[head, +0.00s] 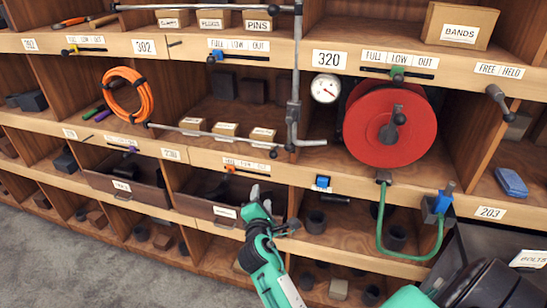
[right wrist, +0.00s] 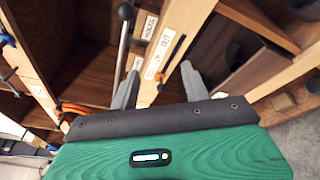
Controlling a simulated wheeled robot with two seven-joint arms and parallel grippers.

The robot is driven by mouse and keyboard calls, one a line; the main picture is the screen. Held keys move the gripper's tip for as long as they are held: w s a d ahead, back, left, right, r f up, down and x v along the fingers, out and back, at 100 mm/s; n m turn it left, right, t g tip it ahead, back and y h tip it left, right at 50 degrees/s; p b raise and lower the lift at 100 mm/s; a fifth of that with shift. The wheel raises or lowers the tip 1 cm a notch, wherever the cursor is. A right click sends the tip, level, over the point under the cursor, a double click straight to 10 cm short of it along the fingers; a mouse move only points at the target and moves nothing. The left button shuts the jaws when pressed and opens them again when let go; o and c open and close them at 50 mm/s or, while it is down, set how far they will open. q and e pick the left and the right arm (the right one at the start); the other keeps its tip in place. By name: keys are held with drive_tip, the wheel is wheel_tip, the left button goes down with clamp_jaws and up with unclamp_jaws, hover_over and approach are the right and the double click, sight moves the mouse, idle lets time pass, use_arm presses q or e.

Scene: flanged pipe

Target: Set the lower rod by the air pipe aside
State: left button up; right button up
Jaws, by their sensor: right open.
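The lower rod (head: 205,133) is a thin grey bar with dark ball ends, running along the middle shelf in front of small boxes. Its right end lies close to the foot of the air pipe (head: 295,75), a grey upright pipe with an elbow. My right gripper (head: 260,197) is open and empty, below the rod's right end, in front of the lower drawers. In the right wrist view its two fingers (right wrist: 160,82) are spread. A grey rod (right wrist: 122,45) with a dark ball end passes behind or beside the left finger; contact cannot be told. My left gripper is not in view.
An upper rod (head: 190,7) lies along the shelf above. An orange cable coil (head: 128,95) hangs at left; a red reel (head: 388,125) and gauge (head: 326,88) are right of the pipe. A green hose (head: 380,225) hangs below the reel. Drawers (head: 208,206) sit below.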

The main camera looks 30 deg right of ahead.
drive_tip(key=h, duration=0.1)
approach(273, 157)
drive_tip(key=p+x, duration=0.4)
drive_tip(key=x, duration=0.6)
drive_tip(key=shift+w, duration=0.1)
drive_tip(key=shift+w+d+f, duration=0.1)
drive_tip(key=shift+w+d, duration=0.4)
drive_tip(key=shift+w, duration=0.05)
drive_tip(key=shift+c, duration=0.2)
clamp_jaws()
